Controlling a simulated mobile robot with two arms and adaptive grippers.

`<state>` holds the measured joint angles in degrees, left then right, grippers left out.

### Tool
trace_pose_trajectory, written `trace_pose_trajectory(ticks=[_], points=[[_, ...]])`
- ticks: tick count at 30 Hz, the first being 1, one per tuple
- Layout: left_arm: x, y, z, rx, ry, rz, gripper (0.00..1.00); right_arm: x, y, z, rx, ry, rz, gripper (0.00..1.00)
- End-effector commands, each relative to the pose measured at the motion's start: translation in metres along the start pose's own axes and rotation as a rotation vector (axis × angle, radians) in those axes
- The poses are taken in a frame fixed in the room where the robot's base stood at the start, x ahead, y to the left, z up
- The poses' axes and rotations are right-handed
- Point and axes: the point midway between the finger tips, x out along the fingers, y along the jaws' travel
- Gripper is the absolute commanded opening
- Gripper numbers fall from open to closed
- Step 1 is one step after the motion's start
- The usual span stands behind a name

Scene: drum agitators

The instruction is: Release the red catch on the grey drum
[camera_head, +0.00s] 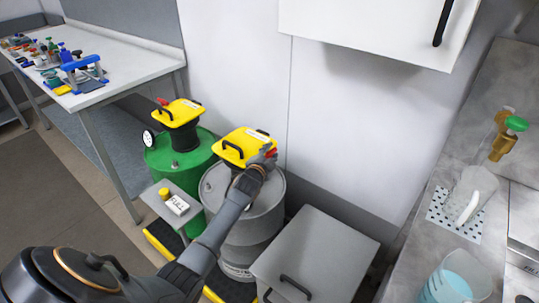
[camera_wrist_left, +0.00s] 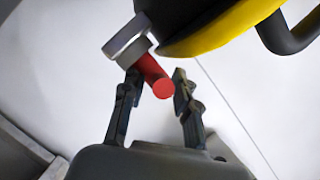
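The grey drum (camera_head: 265,222) stands at the centre of the head view, with a black-and-yellow agitator head (camera_head: 236,143) on top. Its red catch (camera_head: 271,153) is at the right side of the head, mostly behind my left gripper (camera_head: 266,159). In the left wrist view the red catch (camera_wrist_left: 153,76) is a short round bar on a grey mount. My left gripper (camera_wrist_left: 157,88) has its fingers apart, with the catch between them. The left finger is close to the bar; I cannot tell whether it touches. A gap shows on the right. My right gripper is not in view.
A green drum (camera_head: 168,158) with a similar yellow head stands at left. A small stand (camera_head: 163,189) holds a labelled box. A grey cabinet (camera_head: 325,250) stands right of the grey drum, and a wall cupboard (camera_head: 370,30) hangs above. A workbench (camera_head: 120,62) is far left.

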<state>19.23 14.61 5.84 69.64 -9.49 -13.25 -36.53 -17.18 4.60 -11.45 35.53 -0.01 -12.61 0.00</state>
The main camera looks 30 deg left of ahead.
Motion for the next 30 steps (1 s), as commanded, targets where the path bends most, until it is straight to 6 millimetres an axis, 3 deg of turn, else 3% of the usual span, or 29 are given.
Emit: trace_pose_trajectory(ticks=[14,30], points=[[-0.010,0.004,0.004,0.002,-0.007,0.007,0.38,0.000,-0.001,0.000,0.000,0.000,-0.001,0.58],[-0.101,0.004,0.002,0.001,-0.004,0.006,0.38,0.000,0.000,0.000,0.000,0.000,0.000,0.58]])
